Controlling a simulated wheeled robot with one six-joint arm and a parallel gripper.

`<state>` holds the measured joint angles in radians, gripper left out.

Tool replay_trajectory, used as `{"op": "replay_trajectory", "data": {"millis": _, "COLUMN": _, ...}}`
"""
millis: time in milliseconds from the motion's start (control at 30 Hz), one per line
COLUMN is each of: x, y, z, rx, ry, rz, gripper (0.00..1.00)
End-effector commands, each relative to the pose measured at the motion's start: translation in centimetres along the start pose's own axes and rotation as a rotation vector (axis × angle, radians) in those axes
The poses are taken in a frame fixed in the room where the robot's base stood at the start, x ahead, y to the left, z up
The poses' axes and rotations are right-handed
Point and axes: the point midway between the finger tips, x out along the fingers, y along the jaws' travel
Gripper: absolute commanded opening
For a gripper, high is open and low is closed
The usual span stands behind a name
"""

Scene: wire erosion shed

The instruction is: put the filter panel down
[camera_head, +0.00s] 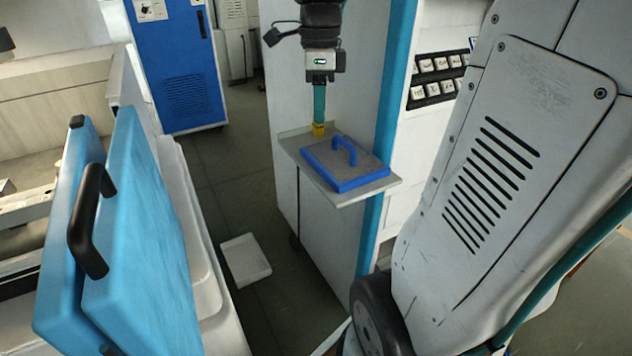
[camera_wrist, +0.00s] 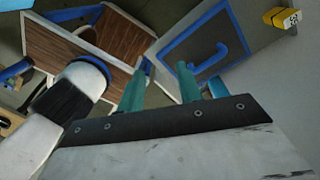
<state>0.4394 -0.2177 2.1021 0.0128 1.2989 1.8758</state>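The filter panel (camera_head: 322,164), a flat grey slab with a blue rim and a blue arched handle (camera_head: 344,149), lies on the small pale shelf (camera_head: 382,188) on the side of a white machine. It also shows in the wrist view (camera_wrist: 190,47), beyond my fingertips. My gripper (camera_head: 319,120) points down over the shelf's back left part, beside the panel and apart from the handle. In the wrist view its teal fingers (camera_wrist: 164,68) stand apart with nothing held between them.
A yellow block (camera_head: 319,130) stands at the shelf's back left edge near my fingertips; the wrist view shows it with a label (camera_wrist: 284,18). Blue panels with a black handle (camera_head: 92,220) stand at left. A white tray (camera_head: 245,260) lies on the floor. A blue cabinet (camera_head: 176,65) stands behind.

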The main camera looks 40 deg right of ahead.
Motion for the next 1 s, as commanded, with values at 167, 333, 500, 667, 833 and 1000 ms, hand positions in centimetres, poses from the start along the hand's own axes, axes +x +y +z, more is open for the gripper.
{"op": "replay_trajectory", "data": {"millis": 167, "x": 0.6, "y": 7.4, "z": 2.0, "rx": -0.704, "ry": 0.006, "rz": -0.053, "gripper": 0.35}}
{"op": "replay_trajectory", "data": {"millis": 333, "x": 2.3, "y": 13.5, "z": 2.4, "rx": -1.376, "ry": 0.033, "rz": -0.099, "gripper": 0.35}}
{"op": "replay_trajectory", "data": {"millis": 500, "x": 4.4, "y": 18.0, "z": 1.9, "rx": -1.935, "ry": 0.073, "rz": -0.134, "gripper": 0.35}}
{"op": "replay_trajectory", "data": {"millis": 667, "x": 5.7, "y": 20.0, "z": 1.4, "rx": -2.234, "ry": 0.103, "rz": -0.152, "gripper": 0.35}}
{"op": "replay_trajectory", "data": {"millis": 833, "x": 6.1, "y": 20.5, "z": 1.3, "rx": -2.318, "ry": 0.112, "rz": -0.155, "gripper": 0.35}}
{"op": "replay_trajectory", "data": {"millis": 1000, "x": 6.0, "y": 20.5, "z": 1.3, "rx": -2.317, "ry": 0.112, "rz": -0.155, "gripper": 0.35}}
